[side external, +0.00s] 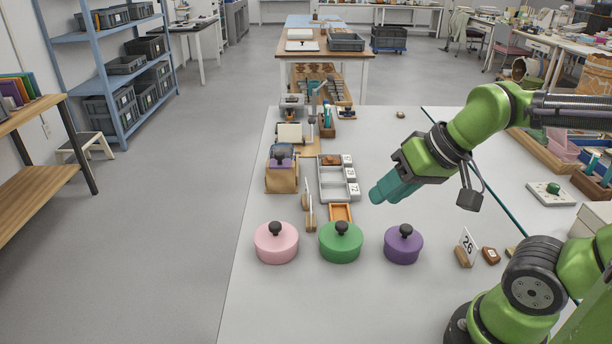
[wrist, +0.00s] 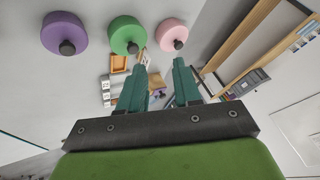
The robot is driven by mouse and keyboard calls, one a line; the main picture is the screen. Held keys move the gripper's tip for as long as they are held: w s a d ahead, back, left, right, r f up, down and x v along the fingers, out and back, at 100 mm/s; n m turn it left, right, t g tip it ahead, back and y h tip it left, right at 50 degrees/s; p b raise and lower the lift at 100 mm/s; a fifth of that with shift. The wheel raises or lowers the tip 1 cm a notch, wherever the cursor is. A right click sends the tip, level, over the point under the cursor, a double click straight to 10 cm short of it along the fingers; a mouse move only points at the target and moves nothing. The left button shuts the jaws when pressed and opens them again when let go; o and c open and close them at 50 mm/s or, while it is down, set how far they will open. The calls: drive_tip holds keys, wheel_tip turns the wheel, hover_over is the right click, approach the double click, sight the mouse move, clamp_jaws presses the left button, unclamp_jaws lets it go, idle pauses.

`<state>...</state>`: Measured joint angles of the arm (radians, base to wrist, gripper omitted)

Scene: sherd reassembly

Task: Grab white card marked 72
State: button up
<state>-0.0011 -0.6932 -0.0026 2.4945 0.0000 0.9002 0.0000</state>
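A grey sorting tray (side external: 327,190) has several small white labels along its right side. The nearest label (side external: 354,189) seems to read 72, but the print is too small to be sure. Two thin upright cards (side external: 308,208) stand edge-on in wooden holders left of the tray, so their faces are hidden. A white card marked 26 (side external: 467,244) stands in a wooden holder at the right. My gripper (side external: 377,196) hangs above the table, right of the tray. In the wrist view my gripper (wrist: 162,70) has its two green fingers apart with nothing between them.
Pink (side external: 276,243), green (side external: 341,242) and purple (side external: 403,245) lidded pots stand in a row at the front. A small orange tray (side external: 341,212) lies behind the green pot. Table right of my gripper is mostly clear.

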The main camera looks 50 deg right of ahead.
drive_tip(key=w+d+f+m+g+h, duration=0.1)
drive_tip(key=w+d+f+m+g, duration=0.1)
drive_tip(key=w, duration=0.6)
drive_tip(key=w+d+f+m+g, duration=0.1)
drive_tip(key=w+d+g, duration=0.15)
drive_tip(key=w, duration=0.55)
drive_tip(key=w+d+f+m+g+h, duration=0.1)
drive_tip(key=w+d+f+m+g, duration=0.15)
drive_tip(key=w, duration=0.55)
drive_tip(key=shift+n, duration=0.45)
drive_tip(key=f, duration=1)
drive_tip(key=shift+s, duration=0.3)
drive_tip(key=shift+w+a+f, duration=0.15)
drive_tip(key=shift+f, duration=1.35)
drive_tip(key=shift+w+a+f, duration=0.15)
drive_tip(key=shift+f, duration=1.35)
drive_tip(key=shift+c, duration=0.3)
clamp_jaws()
